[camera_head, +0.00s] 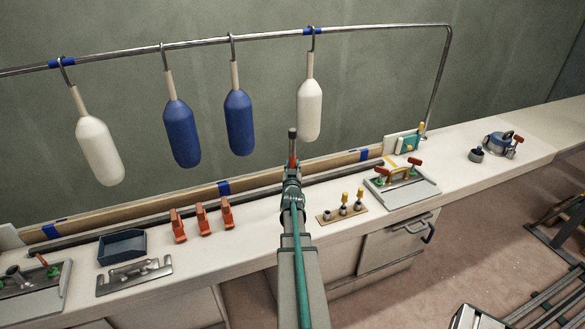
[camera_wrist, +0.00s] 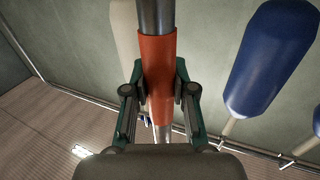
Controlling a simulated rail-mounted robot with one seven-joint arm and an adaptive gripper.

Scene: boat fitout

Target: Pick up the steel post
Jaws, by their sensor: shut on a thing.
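The steel post (camera_head: 292,136) is a grey metal tube with an orange sleeve. In the wrist view the post (camera_wrist: 156,16) runs up between the fingers, and the orange sleeve (camera_wrist: 157,58) lies between the pads. My gripper (camera_wrist: 160,92) is shut on the post at this sleeve. In the head view my gripper (camera_head: 292,173) holds the post roughly upright at the middle of the picture, in front of the wall and above the bench. My arm hides the post's lower end in the head view.
White fenders (camera_head: 309,110) and blue fenders (camera_head: 239,122) hang from a rail behind. On the white bench (camera_head: 515,149) are orange clamps (camera_head: 202,217), a dark blue bin (camera_head: 122,246), a wooden peg block (camera_head: 342,213) and a grey tray (camera_head: 405,192).

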